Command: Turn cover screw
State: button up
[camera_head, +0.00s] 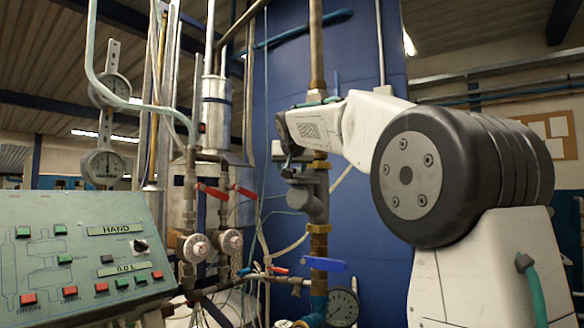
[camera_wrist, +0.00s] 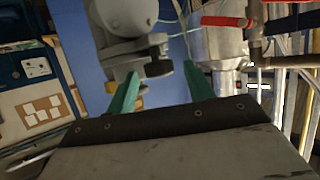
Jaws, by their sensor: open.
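The grey meter (camera_head: 314,197) sits on the vertical brass pipe in front of the blue panel; in the wrist view its rounded grey body (camera_wrist: 125,18) fills the top left of centre. A dark round part (camera_wrist: 158,60), seemingly the cover screw, sticks out from the meter's side. My gripper (camera_wrist: 161,70) is open, with its two green fingers apart and nothing held. The dark part shows between the fingertips; I cannot tell if they touch it. In the head view my gripper (camera_head: 287,160) is just above and left of the meter, its fingertips small and partly hidden.
Red-handled valves (camera_head: 212,191) and pipes stand left of the meter, before a steel tank (camera_wrist: 218,45). A blue lever (camera_head: 324,264) and a pressure gauge (camera_head: 342,307) are below. A green control panel (camera_head: 78,255) stands at the lower left.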

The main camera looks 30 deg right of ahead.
jog(key=shift+c, duration=0.3)
jog(key=c, duration=0.9)
jog(key=shift+w+a+m+g+h, duration=0.1)
jog(key=shift+m+g+h, duration=0.2)
jog(key=m+g+h, duration=0.2)
jog(key=m+g, duration=0.1)
jog(key=m+g+h, duration=0.2)
jog(key=m+g, duration=0.1)
jog(key=w+m+g+h, duration=0.1)
jog(key=m+g, duration=0.1)
jog(key=m, duration=0.1)
jog(key=shift+w+a+g+h, duration=0.1)
jog(key=shift+a+g+h, duration=0.25)
jog(key=shift+g+h, duration=0.05)
jog(key=shift+m+g, duration=0.3)
jog(key=shift+m, duration=0.1)
